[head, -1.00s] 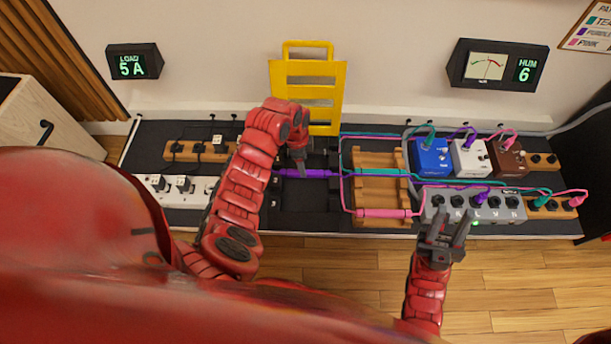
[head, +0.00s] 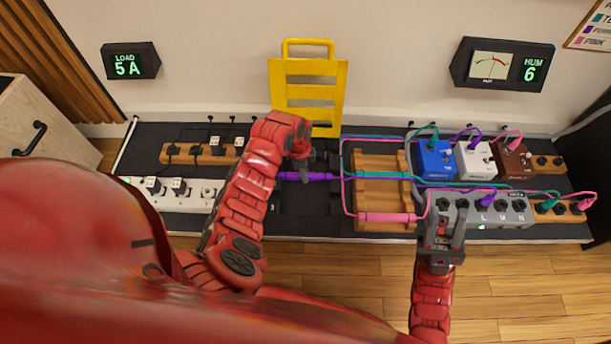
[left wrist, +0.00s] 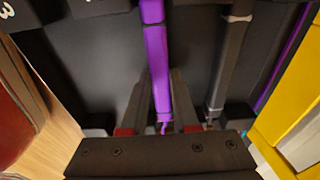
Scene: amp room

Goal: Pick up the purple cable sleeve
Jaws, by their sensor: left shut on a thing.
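The purple cable sleeve (head: 312,177) is a thick purple tube on a thin purple cable, at the middle of the dark board in the head view. My left gripper (head: 304,160) is at the sleeve from above, with its fingertips partly hidden by my wrist. In the left wrist view, the sleeve (left wrist: 157,55) runs between the two fingers of the gripper (left wrist: 161,98), which are shut on it. My right gripper (head: 442,222) is open and empty, just in front of the grey box at the board's front edge.
A wooden block (head: 378,192) carries teal and pink cables, with a pink sleeve (head: 388,217) at its front. Blue (head: 434,158), white and brown pedals stand to the right, behind the grey socket box (head: 512,210). A yellow rack (head: 338,95) stands behind. White power strip (head: 200,196) lies left.

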